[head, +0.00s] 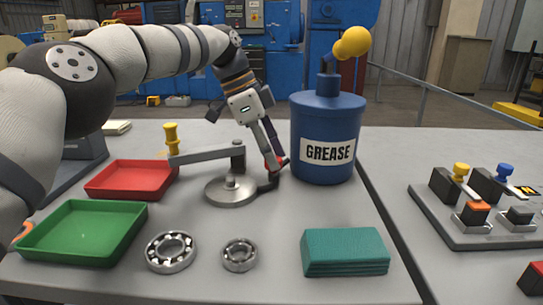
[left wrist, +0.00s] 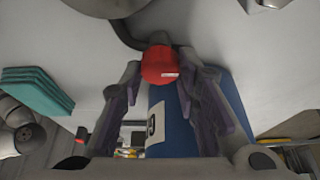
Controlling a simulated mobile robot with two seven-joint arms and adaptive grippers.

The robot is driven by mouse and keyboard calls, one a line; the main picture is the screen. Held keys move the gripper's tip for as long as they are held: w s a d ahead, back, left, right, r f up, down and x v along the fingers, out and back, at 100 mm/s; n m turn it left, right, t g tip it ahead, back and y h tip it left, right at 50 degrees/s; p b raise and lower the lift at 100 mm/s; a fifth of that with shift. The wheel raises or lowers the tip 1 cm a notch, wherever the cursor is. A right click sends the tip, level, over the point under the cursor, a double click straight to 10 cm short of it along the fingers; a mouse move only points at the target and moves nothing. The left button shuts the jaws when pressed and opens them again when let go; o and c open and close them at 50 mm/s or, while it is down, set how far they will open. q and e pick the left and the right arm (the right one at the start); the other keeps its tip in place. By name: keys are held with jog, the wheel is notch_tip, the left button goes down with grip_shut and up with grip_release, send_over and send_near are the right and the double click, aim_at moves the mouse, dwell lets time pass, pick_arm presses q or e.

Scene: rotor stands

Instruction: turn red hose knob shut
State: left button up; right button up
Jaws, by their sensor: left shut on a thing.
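The red hose knob (left wrist: 160,66) shows in the left wrist view as a round red cap with a small pale label, between the two fingers of my left gripper (left wrist: 160,80). My left gripper is shut on it. In the head view the left gripper (head: 275,164) reaches down to the left of the blue grease drum, and only a sliver of red shows at its fingertips. A dark hose (head: 268,182) runs from the knob toward a round metal base (head: 232,190). My right gripper is in neither view.
The blue grease drum (head: 322,175) stands close right of the gripper. A red tray (head: 130,193), a green tray (head: 80,250), two bearings (head: 170,251) (head: 239,256) and a teal cloth stack (head: 345,245) are on the table. A switch panel (head: 470,238) is right, beyond a gap.

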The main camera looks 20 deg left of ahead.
pick_arm(q)
jog(key=shift+f, duration=0.15)
dwell(0.4)
jog(key=o, duration=1.2)
jog(key=shift+c, duration=0.2)
jog(key=shift+a+r, duration=0.15)
jog(key=shift+r, duration=0.3)
jog(key=s+a+r, duration=0.1)
jog(key=a+r, duration=0.1)
jog(key=a, duration=0.4)
jog(key=s+a+r, duration=0.1)
jog(key=s+a, duration=0.1)
jog(key=a, duration=0.5)
jog(key=shift+s+r, duration=0.3)
jog(key=shift+r, duration=0.1)
